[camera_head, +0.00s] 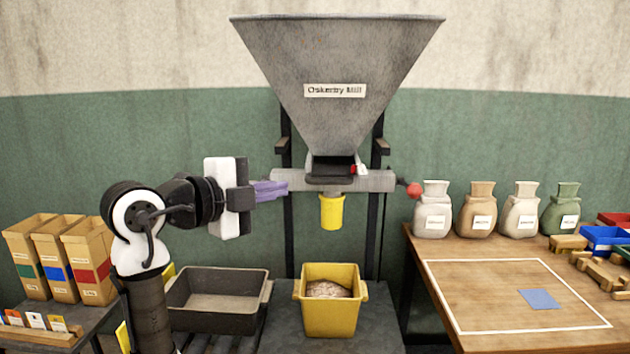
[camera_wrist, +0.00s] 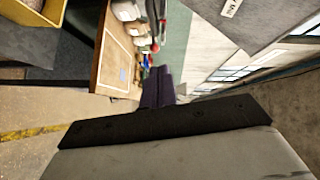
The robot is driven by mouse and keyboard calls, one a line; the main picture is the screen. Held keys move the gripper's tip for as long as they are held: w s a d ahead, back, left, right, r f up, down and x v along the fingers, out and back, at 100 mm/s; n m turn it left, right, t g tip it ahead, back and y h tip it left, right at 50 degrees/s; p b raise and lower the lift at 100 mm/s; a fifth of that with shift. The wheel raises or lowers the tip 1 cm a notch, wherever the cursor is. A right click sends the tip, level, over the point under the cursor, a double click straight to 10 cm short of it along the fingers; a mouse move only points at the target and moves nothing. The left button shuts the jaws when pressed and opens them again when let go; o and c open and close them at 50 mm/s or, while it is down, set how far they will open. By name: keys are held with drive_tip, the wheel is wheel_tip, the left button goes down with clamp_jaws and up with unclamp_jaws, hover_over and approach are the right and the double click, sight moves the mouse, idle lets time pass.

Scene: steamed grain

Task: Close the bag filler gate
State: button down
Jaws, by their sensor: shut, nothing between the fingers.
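The grey hopper (camera_head: 335,70) labelled "Oskerby Mill" narrows to a dark outlet. Below it runs a grey horizontal bar (camera_head: 375,181) with a red ball knob (camera_head: 414,189) at its right end. A small red and white piece (camera_head: 359,169) sits by the outlet. A yellow spout (camera_head: 331,212) hangs under the bar. My gripper (camera_head: 284,187) is shut and empty, its purple fingers pointing right at the bar's left end. I cannot tell whether they touch it. The closed fingers also show in the wrist view (camera_wrist: 158,75).
A yellow bin (camera_head: 331,320) holding pale grain stands below the spout. A dark tray (camera_head: 218,313) is beside it. Several sacks (camera_head: 475,211) line the wooden table (camera_head: 420,260) at right. Boxes (camera_head: 88,262) stand at far left.

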sight(320, 180)
drive_tip(key=shift+g, duration=0.3)
drive_tip(key=p+x, duration=0.1)
drive_tip(key=x, duration=0.3)
drive_tip(key=w+a+p+x, duration=0.1)
drive_tip(key=x, duration=0.3)
drive_tip(key=p+x, duration=0.1)
drive_tip(key=x, duration=0.3)
drive_tip(key=shift+w+a+f+p, duration=0.1)
drive_tip(key=shift+w+f+p, duration=0.15)
drive_tip(key=shift+w+p, duration=0.1)
drive_tip(key=shift+w+f, duration=0.15)
drive_tip(key=shift+w, duration=0.25)
drive_tip(key=shift+w, duration=1.1)
drive_tip(key=shift+w+a, duration=0.1)
